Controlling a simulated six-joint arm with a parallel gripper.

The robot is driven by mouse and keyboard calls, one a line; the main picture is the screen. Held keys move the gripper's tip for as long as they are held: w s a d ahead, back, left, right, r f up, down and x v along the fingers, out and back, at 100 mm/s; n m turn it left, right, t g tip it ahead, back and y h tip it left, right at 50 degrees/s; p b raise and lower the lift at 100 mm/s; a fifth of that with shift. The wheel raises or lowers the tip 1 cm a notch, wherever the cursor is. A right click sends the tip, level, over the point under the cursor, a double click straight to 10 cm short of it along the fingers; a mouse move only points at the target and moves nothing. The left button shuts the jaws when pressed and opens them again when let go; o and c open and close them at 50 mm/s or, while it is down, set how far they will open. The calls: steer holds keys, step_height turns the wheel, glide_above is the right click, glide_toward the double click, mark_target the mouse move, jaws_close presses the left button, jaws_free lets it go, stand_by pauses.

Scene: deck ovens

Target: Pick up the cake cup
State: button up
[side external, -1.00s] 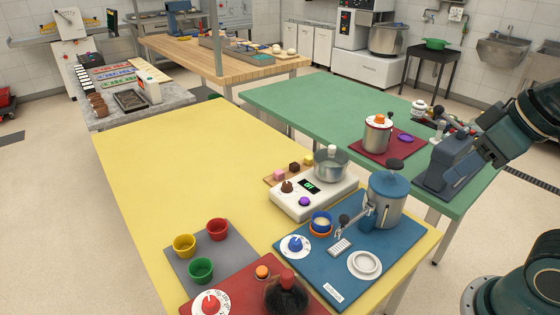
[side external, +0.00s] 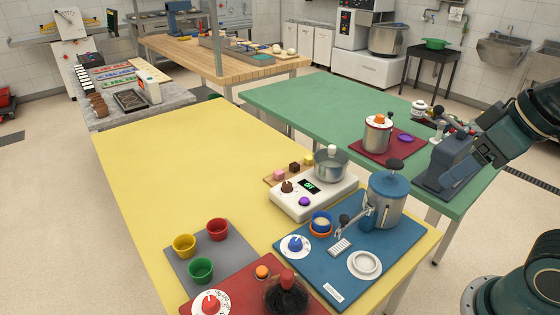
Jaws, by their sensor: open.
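A small blue and orange cup (side external: 321,222) with pale contents stands upright on the blue board (side external: 318,270), beside the dial and the blue-lidded pot. Yellow (side external: 184,246), red (side external: 217,229) and green (side external: 201,271) cups stand on a grey mat (side external: 183,272) at the front left of the yellow table. I cannot tell for sure which one is the cake cup. My gripper (side external: 484,148) is at the right, over the green table, open and well away from all these cups. Its fingertips are hard to make out against the dark blue-grey device there.
A blue-lidded pot (side external: 385,200) with a side lever and a white dish (side external: 365,264) share the blue board. A white scale (side external: 314,195) carrying a metal pot (side external: 331,165) stands behind. A red board (side external: 244,284) is in front. The yellow table's (side external: 190,165) far half is clear.

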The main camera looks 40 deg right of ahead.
steer(key=w+a+f+m+g, duration=0.1)
steer(key=w+m+g, duration=0.1)
steer(key=w+m, duration=0.4)
steer(key=w+a+f+m+g, duration=0.15)
steer(key=w+m, duration=0.25)
steer(key=w, duration=0.4)
steer(key=w+a+f+m+g, duration=0.1)
steer(key=w+a+f+m, duration=0.1)
steer(key=w+f+m, duration=0.2)
steer(key=w+a+f+m+g+h, duration=0.1)
steer(key=w+a+f+m, duration=0.1)
steer(key=w+f+m, duration=0.2)
step_height(320, 180, down, 2)
steer(key=shift+w+a+f, duration=0.25)
steer(key=shift+w, duration=0.7)
steer(key=shift+f, duration=0.1)
glide_above(322, 217)
steer(key=s+a, duration=0.2)
steer(key=shift+w+a+f, duration=0.1)
steer(key=shift+w+f, duration=0.05)
steer(key=shift+f, duration=1.95)
steer(key=shift+w+a+f, duration=0.1)
steer(key=shift+f, duration=2)
steer(key=shift+d+f, duration=0.15)
steer(key=shift+f, duration=1.15)
steer(key=shift+d+f, duration=0.15)
steer(key=shift+f, duration=1.1)
